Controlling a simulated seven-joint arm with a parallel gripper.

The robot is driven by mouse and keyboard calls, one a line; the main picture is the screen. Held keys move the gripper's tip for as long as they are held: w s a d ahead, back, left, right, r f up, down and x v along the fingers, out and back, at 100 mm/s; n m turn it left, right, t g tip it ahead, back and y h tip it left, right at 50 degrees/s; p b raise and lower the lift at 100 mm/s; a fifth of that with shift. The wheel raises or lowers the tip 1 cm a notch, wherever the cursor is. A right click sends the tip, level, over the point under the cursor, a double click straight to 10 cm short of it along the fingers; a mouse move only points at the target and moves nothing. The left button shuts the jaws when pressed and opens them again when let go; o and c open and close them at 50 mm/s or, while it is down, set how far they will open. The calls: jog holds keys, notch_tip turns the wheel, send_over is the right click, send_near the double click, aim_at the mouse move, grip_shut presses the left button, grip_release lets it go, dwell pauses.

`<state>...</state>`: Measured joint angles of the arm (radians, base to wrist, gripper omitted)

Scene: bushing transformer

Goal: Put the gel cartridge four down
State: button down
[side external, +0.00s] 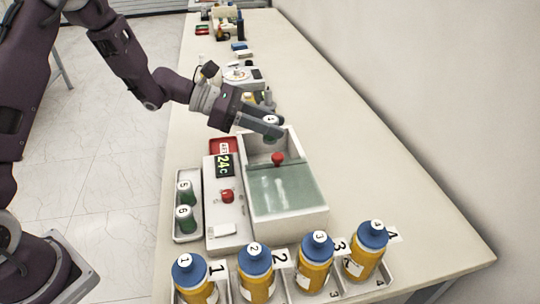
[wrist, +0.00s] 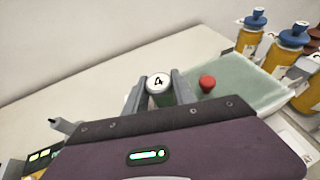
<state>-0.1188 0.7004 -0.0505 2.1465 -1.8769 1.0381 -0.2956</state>
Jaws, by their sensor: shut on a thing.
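Gel cartridge four (wrist: 160,92) has a white round cap marked 4 and a green body. It is upright between the two fingers of my gripper (wrist: 158,90), which are shut on it. In the side view, my gripper (side external: 266,126) is at the far end of the white water bath (side external: 289,228), with the cartridge's cap (side external: 271,119) showing between the fingers. The fingers hide much of its body, and I cannot tell whether its base touches anything.
A red knob (side external: 278,158) stands at the bath's pale green area. Cartridges 5 (side external: 185,190) and 6 (side external: 185,219) stand in a tray on the left, beside a panel with a 24C display (side external: 224,165). Several blue-capped bottles (side external: 255,272) line the front. The table's right side is clear.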

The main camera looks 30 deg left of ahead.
notch_tip(320, 180, down, 6)
jog(key=shift+r, duration=0.1)
jog(key=shift+a+f, duration=0.1)
jog(key=shift+f, duration=0.5)
jog(key=c, duration=1)
grip_release()
jog(key=shift+f, duration=0.1)
jog(key=shift+c, duration=0.2)
